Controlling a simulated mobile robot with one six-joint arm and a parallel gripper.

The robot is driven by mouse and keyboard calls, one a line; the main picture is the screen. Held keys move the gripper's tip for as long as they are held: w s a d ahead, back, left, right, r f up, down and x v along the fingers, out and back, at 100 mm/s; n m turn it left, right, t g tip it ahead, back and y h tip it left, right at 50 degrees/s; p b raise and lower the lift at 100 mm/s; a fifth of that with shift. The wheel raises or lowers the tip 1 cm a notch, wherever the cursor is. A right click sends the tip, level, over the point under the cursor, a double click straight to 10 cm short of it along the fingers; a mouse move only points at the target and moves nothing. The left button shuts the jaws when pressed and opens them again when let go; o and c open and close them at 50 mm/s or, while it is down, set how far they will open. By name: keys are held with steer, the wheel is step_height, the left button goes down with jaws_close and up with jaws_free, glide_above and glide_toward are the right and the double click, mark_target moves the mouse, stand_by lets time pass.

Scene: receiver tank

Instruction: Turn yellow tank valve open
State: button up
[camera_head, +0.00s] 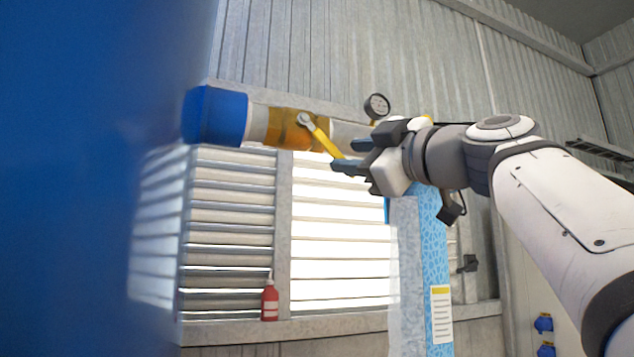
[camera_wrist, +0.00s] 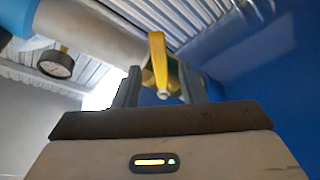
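The yellow valve lever (camera_head: 326,139) hangs from a round pivot on the brass-coloured valve body (camera_head: 284,128) and slants down to the right. The valve sits in a horizontal grey pipe with a blue end (camera_head: 215,116). My gripper (camera_head: 348,156) is at the lever's lower end, with its fingers apart. In the wrist view the lever (camera_wrist: 158,62) lies between the two fingers of my gripper (camera_wrist: 160,88), with a gap on each side. Whether a finger touches it is not clear.
A pressure gauge (camera_head: 376,106) stands on the pipe, close above my gripper. A light-blue patterned post (camera_head: 434,255) stands below the wrist. A large blue surface (camera_head: 80,180) fills the left. A red bottle (camera_head: 270,301) stands on the ledge by the louvred window.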

steer(key=b+v, duration=0.1)
steer(key=v, duration=0.2)
steer(key=shift+s+d+f, duration=0.1)
steer(key=shift+s+d, duration=0.05)
steer(key=shift+s, duration=0.2)
steer(key=shift+c, duration=0.5)
